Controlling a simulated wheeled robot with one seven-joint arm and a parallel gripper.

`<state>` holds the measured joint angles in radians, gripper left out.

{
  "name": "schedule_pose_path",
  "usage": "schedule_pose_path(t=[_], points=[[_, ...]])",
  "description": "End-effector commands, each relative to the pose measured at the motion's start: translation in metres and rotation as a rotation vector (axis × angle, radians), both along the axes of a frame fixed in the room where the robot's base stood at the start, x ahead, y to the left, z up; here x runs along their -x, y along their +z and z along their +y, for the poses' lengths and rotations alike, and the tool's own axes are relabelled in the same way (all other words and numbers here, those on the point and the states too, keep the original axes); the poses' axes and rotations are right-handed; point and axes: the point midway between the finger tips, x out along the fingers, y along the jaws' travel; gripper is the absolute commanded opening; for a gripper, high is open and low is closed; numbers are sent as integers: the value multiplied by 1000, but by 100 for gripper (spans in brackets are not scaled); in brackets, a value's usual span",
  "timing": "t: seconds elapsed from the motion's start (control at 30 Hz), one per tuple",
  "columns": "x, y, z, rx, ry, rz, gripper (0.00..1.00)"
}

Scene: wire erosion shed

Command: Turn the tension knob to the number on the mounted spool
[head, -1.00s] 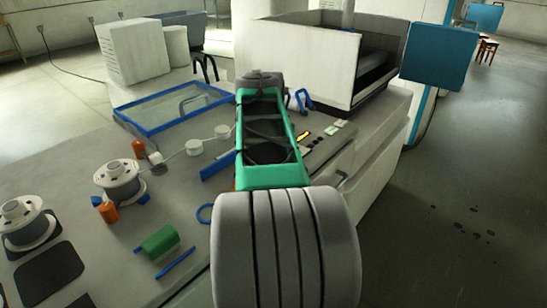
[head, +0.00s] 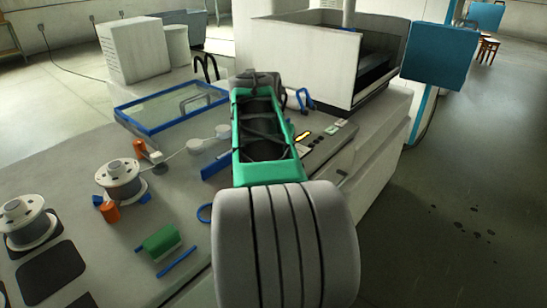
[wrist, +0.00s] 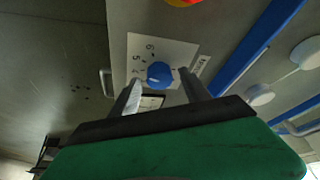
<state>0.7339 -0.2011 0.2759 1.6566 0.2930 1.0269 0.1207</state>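The blue tension knob (wrist: 160,74) sits on a white dial plate (wrist: 178,50) in the wrist view. The numbers 6 and 5 show on the plate, with a partly hidden mark below them. My gripper (wrist: 159,76) is open, its fingertips on either side of the knob; I cannot tell whether they touch it. A grey spool (head: 120,180) with a wire running from it towards white rollers stands on the machine top in the head view. Its number is too small to read. My arm hides the knob in the head view.
Another spool (head: 25,222) stands at the left near dark pads (head: 50,272). A green block (head: 160,243), orange pieces (head: 109,212) and a blue-framed glass tray (head: 170,108) lie on the machine top. A blue bar (wrist: 250,55) runs right of the dial.

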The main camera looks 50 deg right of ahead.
Motion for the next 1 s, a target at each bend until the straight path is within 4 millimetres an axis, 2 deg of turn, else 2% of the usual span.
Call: schedule_pose_path(t=[0.27,0.53,0.67,1.0], points=[[0,5,1,1,0,-2,55],[8,53,19,2,1,-4,55],[11,69,25,1,2,-1,55],[13,72,27,0,0,0,55]])
